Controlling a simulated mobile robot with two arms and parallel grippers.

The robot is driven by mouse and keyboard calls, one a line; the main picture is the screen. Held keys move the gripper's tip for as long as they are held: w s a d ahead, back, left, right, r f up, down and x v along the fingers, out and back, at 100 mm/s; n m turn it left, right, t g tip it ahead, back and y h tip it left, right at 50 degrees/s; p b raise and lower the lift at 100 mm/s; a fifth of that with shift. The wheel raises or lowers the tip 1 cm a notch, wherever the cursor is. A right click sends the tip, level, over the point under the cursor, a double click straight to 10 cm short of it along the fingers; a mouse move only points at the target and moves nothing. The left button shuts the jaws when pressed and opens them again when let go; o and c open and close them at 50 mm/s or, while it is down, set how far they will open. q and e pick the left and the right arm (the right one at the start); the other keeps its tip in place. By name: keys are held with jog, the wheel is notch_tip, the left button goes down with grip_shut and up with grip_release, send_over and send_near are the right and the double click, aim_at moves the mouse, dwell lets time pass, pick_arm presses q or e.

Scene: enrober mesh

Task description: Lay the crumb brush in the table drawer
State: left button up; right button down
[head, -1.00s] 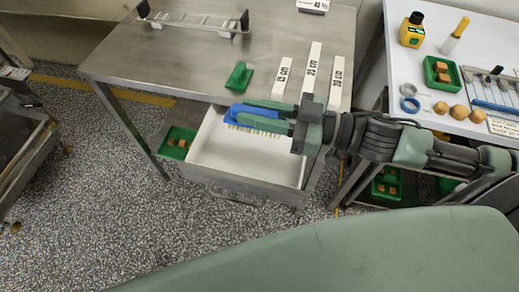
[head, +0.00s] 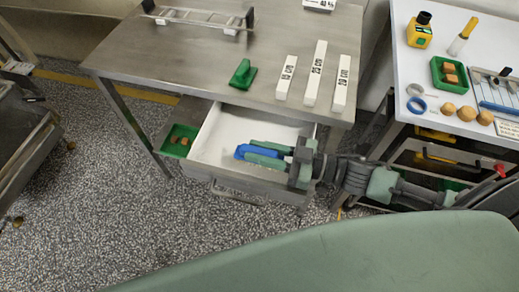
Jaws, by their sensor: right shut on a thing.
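The crumb brush (head: 243,151) has a blue body, and its bristles do not show now. My right gripper (head: 258,152) is shut on it, one finger on each side. Gripper and brush are over or inside the open table drawer (head: 214,142), near its middle. I cannot tell whether the brush touches the drawer floor. The drawer has a white inside and a steel front with a handle, and it is pulled out from under the steel table (head: 190,62). No other thing shows in the drawer. My left gripper is not in view.
On the steel table are a green scraper-like piece (head: 243,75), several white length blocks (head: 315,75) and a metal rack (head: 200,20). A green tray (head: 178,141) sits left of the drawer. A white side table (head: 440,104) with small items stands at the right.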

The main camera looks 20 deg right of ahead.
jog(key=shift+f+b, duration=0.3)
jog(key=shift+f, duration=0.3)
jog(key=c, duration=1.3)
grip_release()
jog(key=shift+o, duration=0.2)
jog(key=shift+r, duration=0.3)
jog(key=shift+r+p, duration=0.4)
jog(key=shift+r, duration=0.05)
jog(key=v, duration=1.2)
jog(key=shift+b, duration=0.3)
